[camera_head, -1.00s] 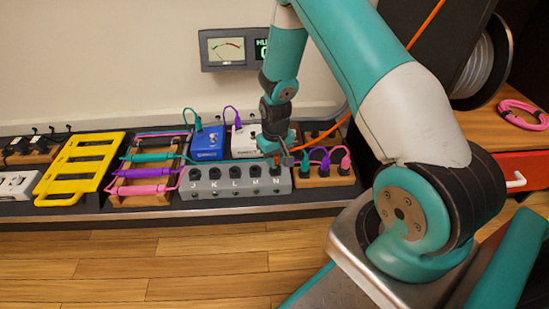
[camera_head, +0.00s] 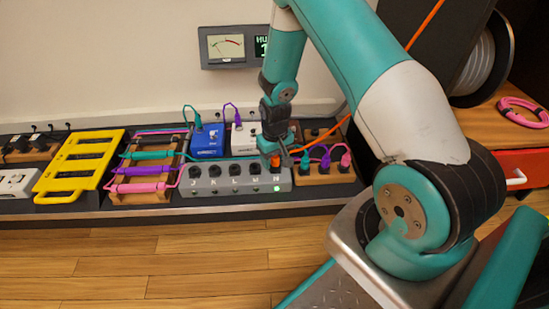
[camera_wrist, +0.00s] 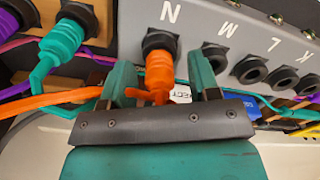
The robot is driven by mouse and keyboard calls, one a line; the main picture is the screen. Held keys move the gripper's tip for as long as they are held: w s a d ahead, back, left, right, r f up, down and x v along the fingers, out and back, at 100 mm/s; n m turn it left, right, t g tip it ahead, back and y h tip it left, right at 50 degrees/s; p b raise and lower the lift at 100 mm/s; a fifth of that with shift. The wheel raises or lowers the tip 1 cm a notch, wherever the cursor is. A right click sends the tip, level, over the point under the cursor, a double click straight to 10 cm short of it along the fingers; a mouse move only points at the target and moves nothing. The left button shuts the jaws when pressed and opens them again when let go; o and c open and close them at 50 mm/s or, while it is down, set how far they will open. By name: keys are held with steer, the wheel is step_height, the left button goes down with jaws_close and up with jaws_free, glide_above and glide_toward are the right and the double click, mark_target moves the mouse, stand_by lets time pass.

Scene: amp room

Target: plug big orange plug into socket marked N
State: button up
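The big orange plug (camera_wrist: 160,72) stands in the socket marked N on the grey socket box (camera_wrist: 240,22), at the end of its row. In the head view the orange plug (camera_head: 275,160) shows at the right end of the grey box (camera_head: 215,186), and a green light (camera_head: 277,189) glows below it. My gripper (camera_wrist: 161,82) is open around the plug, with a gap between each finger and the plug. Its orange cable runs off left in the wrist view, partly behind a finger. In the head view my gripper (camera_head: 275,152) is at socket N.
The other sockets K, L and M (camera_wrist: 215,60) are empty. Teal and purple plugs (camera_head: 325,160) stand in a wooden block to the right. A blue pedal (camera_head: 207,143) stands behind the box. A yellow rack (camera_head: 80,166) lies left. A wall display (camera_head: 262,47) reads 1.

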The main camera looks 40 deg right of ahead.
step_height(320, 180, up, 17)
steer(key=p, duration=0.9)
steer(key=shift+r, duration=0.2)
steer(key=shift+a+r, duration=0.1)
steer(key=s+a+r+n+y+p, duration=0.1)
steer(key=s+a+r+n+p, duration=0.15)
steer(key=a+r, duration=0.55)
steer(key=s+a+r+n+y+p, duration=0.1)
steer(key=s+a+r, duration=0.2)
steer(key=a+r, duration=0.55)
steer(key=s+a+r+n+y+p, duration=0.1)
steer(key=s+a+r+n, duration=0.2)
steer(key=s+r, duration=0.5)
steer(key=s+a+r+n+y+p, duration=0.1)
steer(key=s+a+r+n, duration=0.2)
steer(key=s+r, duration=0.45)
step_height(320, 180, up, 36)
steer(key=s+p, duration=0.1)
steer(key=p, duration=3.7)
steer(key=shift+r+m, duration=0.2)
steer(key=shift+m, duration=0.15)
